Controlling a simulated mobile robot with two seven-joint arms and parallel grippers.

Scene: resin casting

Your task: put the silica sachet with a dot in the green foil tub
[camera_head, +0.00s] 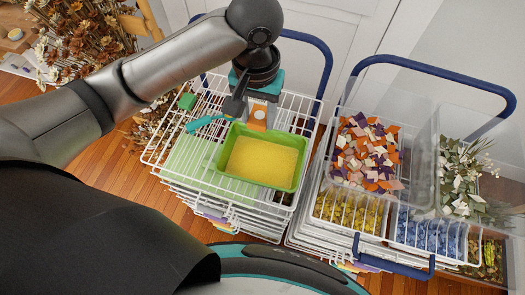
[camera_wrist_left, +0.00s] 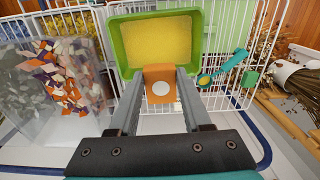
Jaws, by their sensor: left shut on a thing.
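My left gripper (camera_head: 257,112) is shut on an orange sachet with a white dot, the silica sachet (camera_head: 257,116). In the left wrist view the sachet (camera_wrist_left: 160,72) sits between both fingers, dot facing the camera. The green tub (camera_head: 221,157) stands in the left wire basket, with a flat yellow layer inside. The sachet is at the tub's far edge in the head view and overlaps its near wall in the wrist view (camera_wrist_left: 118,48). I cannot tell its exact height above the tub. My right gripper is not in view.
A teal scoop (camera_head: 205,121) and a small green block (camera_head: 187,101) lie left of the tub. The right basket has a clear bin of mixed chips (camera_head: 365,150), and yellow (camera_head: 350,212) and blue (camera_head: 430,236) pieces. Blue handles (camera_head: 325,60) rise behind the baskets.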

